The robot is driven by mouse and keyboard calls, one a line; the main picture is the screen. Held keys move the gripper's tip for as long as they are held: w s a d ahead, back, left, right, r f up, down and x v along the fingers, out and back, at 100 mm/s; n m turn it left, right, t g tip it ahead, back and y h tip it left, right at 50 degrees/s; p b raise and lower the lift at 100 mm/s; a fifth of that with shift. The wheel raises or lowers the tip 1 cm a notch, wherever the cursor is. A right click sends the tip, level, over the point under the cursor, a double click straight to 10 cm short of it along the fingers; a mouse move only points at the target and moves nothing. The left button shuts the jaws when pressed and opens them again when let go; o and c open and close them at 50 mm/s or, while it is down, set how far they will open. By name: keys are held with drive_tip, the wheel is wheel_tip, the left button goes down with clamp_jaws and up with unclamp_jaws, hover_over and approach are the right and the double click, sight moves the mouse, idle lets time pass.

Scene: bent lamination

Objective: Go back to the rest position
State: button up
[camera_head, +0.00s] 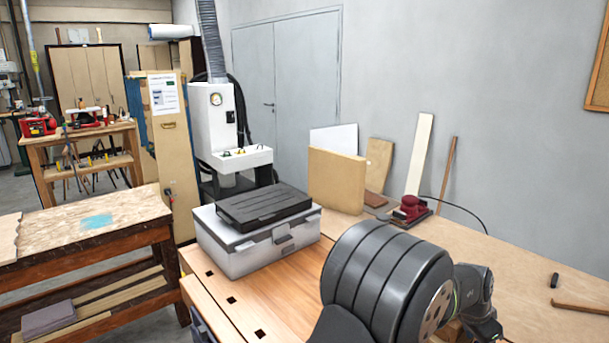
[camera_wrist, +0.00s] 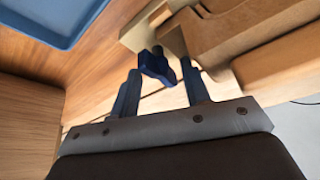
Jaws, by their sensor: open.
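My gripper (camera_wrist: 160,70) shows in the wrist view as two dark fingers spread apart, with a clear gap between them. A small dark blue piece (camera_wrist: 155,63), perhaps part of a clamp, shows beyond the fingertips, beside a tan wooden form (camera_wrist: 225,30). I cannot tell whether it touches the fingers. No object is visibly held. In the head view my large dark arm joint fills the lower middle and right, and the fingers are hidden.
A blue tray (camera_wrist: 55,15) lies at the upper left in the wrist view. In the head view, a grey case (camera_head: 255,250) with a black case (camera_head: 263,205) on top stands on the bench. A red sander (camera_head: 410,207) and leaning boards (camera_head: 337,180) are behind. The bench's right side (camera_head: 540,270) is mostly clear.

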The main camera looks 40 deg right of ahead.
drive_tip(key=shift+w+d+m+g+y, duration=0.1)
drive_tip(key=shift+m+g+y, duration=0.25)
drive_tip(key=shift+m, duration=0.85)
drive_tip(key=shift+w+m+g+y, duration=0.1)
drive_tip(key=shift+m+g+y, duration=0.25)
drive_tip(key=shift+m, duration=0.85)
drive_tip(key=shift+r, duration=0.1)
drive_tip(key=a+r+n+t+h, duration=0.1)
drive_tip(key=a+r+n, duration=0.25)
drive_tip(key=r, duration=0.45)
drive_tip(key=a+r+n+t+h, duration=0.1)
drive_tip(key=a+r+n+t, duration=0.15)
drive_tip(key=r+n, duration=0.4)
drive_tip(key=shift+m+g, duration=0.35)
drive_tip(key=shift+m, duration=0.25)
drive_tip(key=x, duration=1.5)
drive_tip(key=shift+s+f, duration=0.1)
drive_tip(key=shift+f, duration=0.1)
clamp_jaws()
